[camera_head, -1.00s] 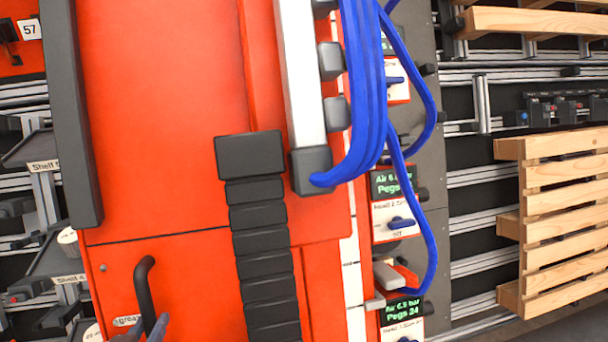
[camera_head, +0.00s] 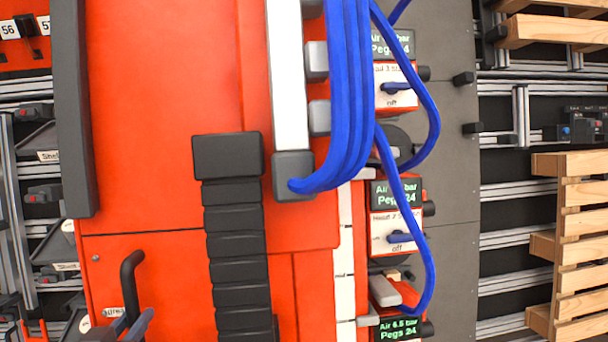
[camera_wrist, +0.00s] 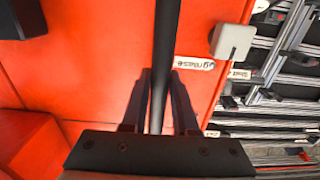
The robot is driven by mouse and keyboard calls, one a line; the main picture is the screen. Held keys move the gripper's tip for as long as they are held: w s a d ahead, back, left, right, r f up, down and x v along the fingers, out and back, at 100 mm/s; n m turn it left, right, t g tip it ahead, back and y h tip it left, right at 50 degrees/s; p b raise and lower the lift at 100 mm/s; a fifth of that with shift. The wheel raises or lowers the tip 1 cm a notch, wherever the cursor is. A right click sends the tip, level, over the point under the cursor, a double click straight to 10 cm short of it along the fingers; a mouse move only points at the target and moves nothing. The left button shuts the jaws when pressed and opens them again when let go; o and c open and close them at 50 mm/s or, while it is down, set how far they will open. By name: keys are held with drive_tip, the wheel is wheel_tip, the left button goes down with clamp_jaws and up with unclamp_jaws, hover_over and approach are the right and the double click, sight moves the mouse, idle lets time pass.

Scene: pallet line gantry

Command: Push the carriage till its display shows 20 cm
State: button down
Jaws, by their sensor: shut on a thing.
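A large orange-red panel (camera_head: 165,130) fills much of the head view; I take it for the carriage. It carries a black bar handle (camera_head: 130,275) at its lower left. My gripper (camera_head: 130,325) is at the bottom edge, at the handle's lower part. In the wrist view my gripper (camera_wrist: 158,105) is shut on the black handle (camera_wrist: 166,45), which runs between its fingers. No display with a centimetre reading shows. The readable displays (camera_head: 397,194) say air pressure and "Pegs 24".
Blue hoses (camera_head: 350,100) hang over a white post and loop right. A black segmented cable chain (camera_head: 237,230) runs down the panel. A white scale strip (camera_head: 344,260) marked "mid" stands beside it. Wooden pallet slats (camera_head: 580,225) are at right, shelves at left.

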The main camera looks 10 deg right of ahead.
sight(121, 306)
drive_tip(key=shift+a+b, duration=0.45)
drive_tip(key=shift+a, duration=1.5)
drive_tip(key=shift+a+r, duration=0.1)
drive_tip(key=shift+a, duration=0.15)
